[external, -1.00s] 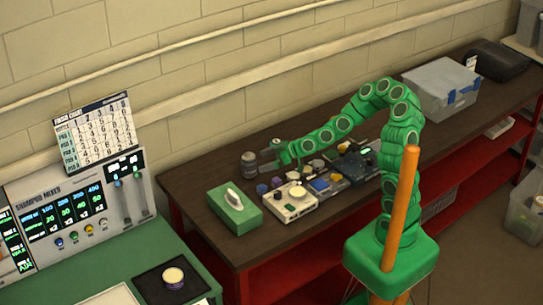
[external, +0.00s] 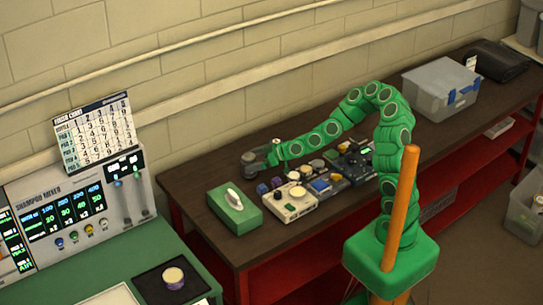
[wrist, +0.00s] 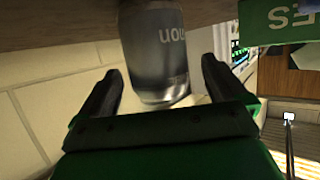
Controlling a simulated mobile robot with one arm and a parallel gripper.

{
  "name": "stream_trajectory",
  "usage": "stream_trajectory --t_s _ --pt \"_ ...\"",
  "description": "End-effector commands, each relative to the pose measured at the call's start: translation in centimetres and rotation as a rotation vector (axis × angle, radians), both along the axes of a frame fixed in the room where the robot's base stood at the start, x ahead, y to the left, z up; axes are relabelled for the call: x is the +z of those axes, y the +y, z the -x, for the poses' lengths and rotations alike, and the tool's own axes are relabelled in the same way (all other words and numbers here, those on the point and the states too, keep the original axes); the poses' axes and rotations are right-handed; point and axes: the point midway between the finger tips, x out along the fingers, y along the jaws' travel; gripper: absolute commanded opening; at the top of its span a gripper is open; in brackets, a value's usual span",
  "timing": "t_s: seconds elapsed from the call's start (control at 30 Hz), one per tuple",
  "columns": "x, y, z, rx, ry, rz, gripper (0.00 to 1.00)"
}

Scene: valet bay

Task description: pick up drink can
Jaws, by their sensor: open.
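The drink can is a dark grey cylinder (external: 249,163) standing upright near the wall-side edge of the brown bench, at its left part. In the wrist view the can (wrist: 156,50) shows upside down, with pale lettering, between the two dark fingers. My gripper (external: 262,157) is at the can in the external view. In the wrist view my gripper (wrist: 161,70) is open, with a visible gap between each finger and the can. The fingertips partly hide the can in the external view.
A green tissue box (external: 234,210) stands just in front of the can. A cream device (external: 291,202) and several small coloured items lie to the right. A clear grey bin (external: 440,90) stands farther right on the brown bench (external: 205,180).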

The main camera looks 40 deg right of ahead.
Motion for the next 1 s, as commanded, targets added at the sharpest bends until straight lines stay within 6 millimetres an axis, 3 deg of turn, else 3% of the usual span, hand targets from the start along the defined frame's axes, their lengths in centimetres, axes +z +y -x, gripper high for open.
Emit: stream_trajectory --t_s 0.4,0.77,1.0 --pt "-1.0 2.3 -2.1 0.002 -0.001 -0.001 0.99" --pt "-1.2 2.5 -2.3 0.001 0.0 0.0 0.99" --pt "-1.2 2.5 -2.3 0.001 0.0 0.0 0.64"
